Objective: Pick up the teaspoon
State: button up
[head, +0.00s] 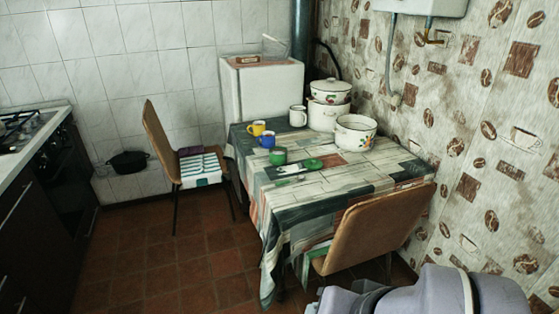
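I cannot clearly make out a teaspoon in the head view. A small, pale, elongated shape (291,178) lies flat on the table (350,178), just below a green mug (278,156), but it is too small to tell whether it is the spoon. Small green pieces lie by it, and a flat green round item (313,164) lies to its right. My gripper is not in view. Only grey-lilac links of my arm show at the bottom right, in front of the near chair and apart from the table top.
Yellow (258,128), blue (267,140) and white (297,116) mugs stand toward the table's left and back. A lidded pot stack (329,103) and an open pot (355,133) stand at the back. Chairs stand at the near side (372,228) and left (158,143). The table's near part is clear.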

aim_at(299, 177)
jog(key=i+j, duration=0.2)
jog(key=i, duration=0.3)
jog(key=i+j+z, duration=0.1)
jog(key=i+j, duration=0.15)
jog(key=i, duration=0.3)
jog(key=i+j, duration=0.25)
jog(key=i, duration=0.25)
jog(key=i+j, duration=0.25)
jog(key=i, duration=0.3)
jog(key=z, duration=0.05)
